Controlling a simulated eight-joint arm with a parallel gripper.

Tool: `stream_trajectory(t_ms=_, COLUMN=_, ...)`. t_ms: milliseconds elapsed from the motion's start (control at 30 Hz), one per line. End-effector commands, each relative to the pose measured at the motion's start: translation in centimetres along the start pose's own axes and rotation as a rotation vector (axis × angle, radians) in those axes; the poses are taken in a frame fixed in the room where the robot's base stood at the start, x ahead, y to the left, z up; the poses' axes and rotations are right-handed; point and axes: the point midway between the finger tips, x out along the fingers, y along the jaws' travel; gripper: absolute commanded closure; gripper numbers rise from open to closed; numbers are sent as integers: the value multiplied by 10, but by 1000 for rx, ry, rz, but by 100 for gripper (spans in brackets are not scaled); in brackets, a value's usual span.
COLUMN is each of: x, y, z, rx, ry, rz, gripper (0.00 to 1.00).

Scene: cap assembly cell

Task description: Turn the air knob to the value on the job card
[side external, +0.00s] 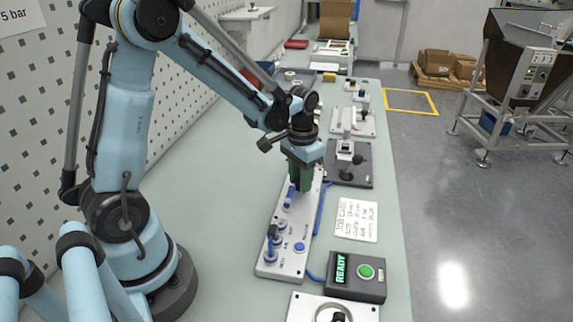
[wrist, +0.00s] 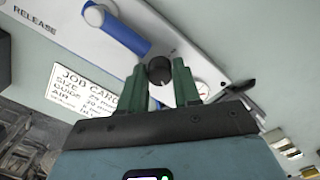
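My gripper (side external: 301,190) points down at the far end of the grey panel (side external: 268,262). In the wrist view, its two green fingers (wrist: 158,72) stand apart, one on each side of a round black knob (wrist: 159,70). I cannot tell whether they touch it. The knob is hidden in the side view. A white gauge with a red needle (wrist: 203,89) is partly hidden behind the right finger. The white job card (side external: 357,219) lies right of the panel. It also shows in the wrist view (wrist: 84,92), with lines for size, guide and air; the air value is not readable.
A blue-handled lever (wrist: 121,27) is on the panel near the word RELEASE. Blue parts (side external: 271,254) stand at the panel's near end. A dark box with a READY display and green button (side external: 355,275) is at front right. A wall sign reads "5 bar" (side external: 16,15).

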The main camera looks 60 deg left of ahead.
Motion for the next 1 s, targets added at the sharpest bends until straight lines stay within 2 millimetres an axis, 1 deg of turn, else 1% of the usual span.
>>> stream_trajectory(t_ms=33, x=0, y=0, z=0, rx=0, ry=0, rz=0, gripper=76)
stream_trajectory(t_ms=100, x=0, y=0, z=0, rx=0, ry=0, rz=0, gripper=87)
stream_trajectory(t_ms=200, x=0, y=0, z=0, rx=0, ry=0, rz=0, gripper=100)
stream_trajectory(t_ms=367, x=0, y=0, z=0, rx=36, ry=0, rz=0, gripper=100)
stream_trajectory(t_ms=600, x=0, y=0, z=0, rx=258, ry=0, rz=0, gripper=100)
stream_trajectory(t_ms=733, x=0, y=0, z=0, rx=354, ry=0, rz=0, gripper=100)
stream_trajectory(t_ms=833, x=0, y=0, z=0, rx=390, ry=0, rz=0, gripper=100)
stream_trajectory(t_ms=1000, x=0, y=0, z=0, rx=398, ry=0, rz=0, gripper=100)
